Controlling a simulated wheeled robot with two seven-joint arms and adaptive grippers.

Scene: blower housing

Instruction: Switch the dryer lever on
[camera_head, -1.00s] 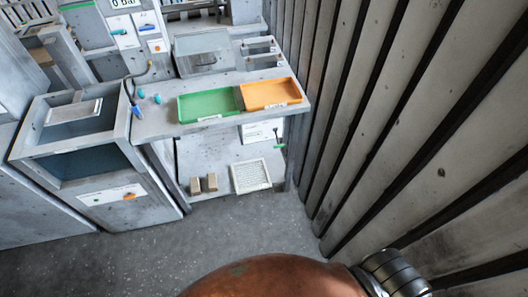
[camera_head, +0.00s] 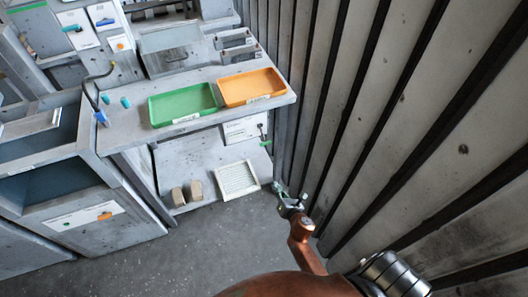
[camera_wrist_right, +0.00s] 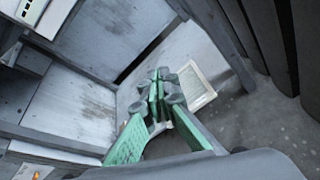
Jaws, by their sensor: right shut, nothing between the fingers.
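A small lever with a green end (camera_head: 265,143) and a dark stem sits beside a white label plate (camera_head: 241,130) under the bench top, below the orange tray. I take it for the dryer lever. My right gripper (camera_head: 279,187) is below and slightly right of it, apart from it, near the bench's right leg. The right wrist view shows its green-padded fingers (camera_wrist_right: 160,82) shut and empty. I cannot make out the lever in that view. My left gripper is not in view.
A green tray (camera_head: 183,118) and an orange tray (camera_head: 222,102) stand on the bench. A ribbed wall (camera_head: 400,120) rises close on the right. Floor in front is clear.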

